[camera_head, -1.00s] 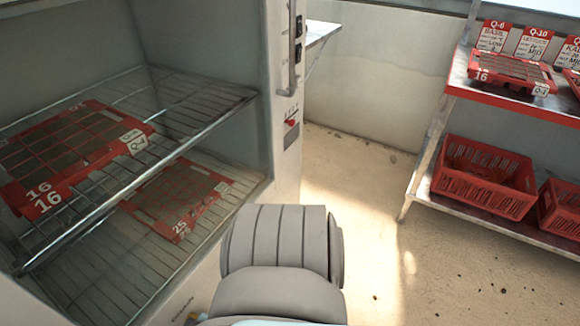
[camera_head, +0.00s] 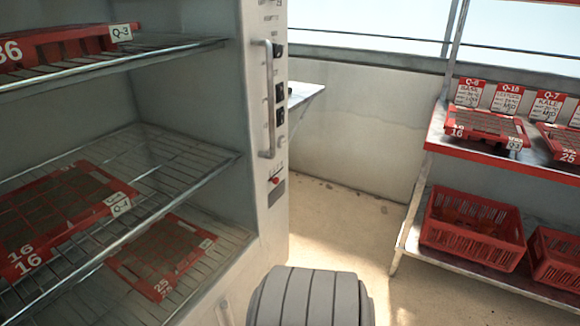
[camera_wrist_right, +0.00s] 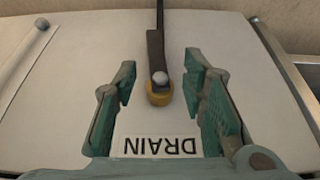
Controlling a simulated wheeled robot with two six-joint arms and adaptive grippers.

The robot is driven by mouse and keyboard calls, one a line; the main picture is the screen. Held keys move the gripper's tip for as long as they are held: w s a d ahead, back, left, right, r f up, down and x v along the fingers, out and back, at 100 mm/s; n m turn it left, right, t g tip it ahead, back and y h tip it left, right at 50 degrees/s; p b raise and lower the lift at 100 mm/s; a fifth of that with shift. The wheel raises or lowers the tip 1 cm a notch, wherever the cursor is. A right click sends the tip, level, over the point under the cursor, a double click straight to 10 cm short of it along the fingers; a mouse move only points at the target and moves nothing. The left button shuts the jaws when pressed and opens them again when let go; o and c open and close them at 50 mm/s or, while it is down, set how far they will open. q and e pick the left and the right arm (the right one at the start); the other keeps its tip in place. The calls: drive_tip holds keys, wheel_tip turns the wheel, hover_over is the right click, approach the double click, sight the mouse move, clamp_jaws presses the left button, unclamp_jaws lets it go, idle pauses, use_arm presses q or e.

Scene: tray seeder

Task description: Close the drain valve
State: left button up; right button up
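In the right wrist view, the drain valve (camera_wrist_right: 159,95) is a yellow-brown fitting with a grey round bolt on a pale panel. Its dark lever (camera_wrist_right: 155,52) runs from the fitting up toward the top of the picture. An upside-down DRAIN label (camera_wrist_right: 160,146) is below it. My right gripper (camera_wrist_right: 159,78) is open, with one teal finger on each side of the fitting and a gap on both sides. Neither finger appears to touch the valve or lever. My left gripper is in neither view. The valve does not show in the head view.
The open cabinet (camera_head: 262,195) at left has wire shelves with red seed trays (camera_head: 60,212). A vertical handle (camera_head: 268,100) and switches are on its front edge. A rack (camera_head: 490,157) at right holds trays and red crates (camera_head: 472,228). Floor (camera_head: 345,225) between them is clear.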

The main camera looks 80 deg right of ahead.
drive_tip(key=d+p+v, duration=0.1)
drive_tip(key=p+v, duration=0.5)
drive_tip(key=v, duration=0.2)
drive_tip(key=s+r+n+g+p, duration=0.1)
drive_tip(key=s+n+g+p, duration=0.2)
drive_tip(key=s+p, duration=1.3)
drive_tip(key=s+n, duration=0.1)
drive_tip(key=s, duration=0.8)
drive_tip(key=shift+s+a+r+y, duration=0.15)
drive_tip(key=shift+s+y, duration=0.05)
drive_tip(key=shift+y, duration=0.1)
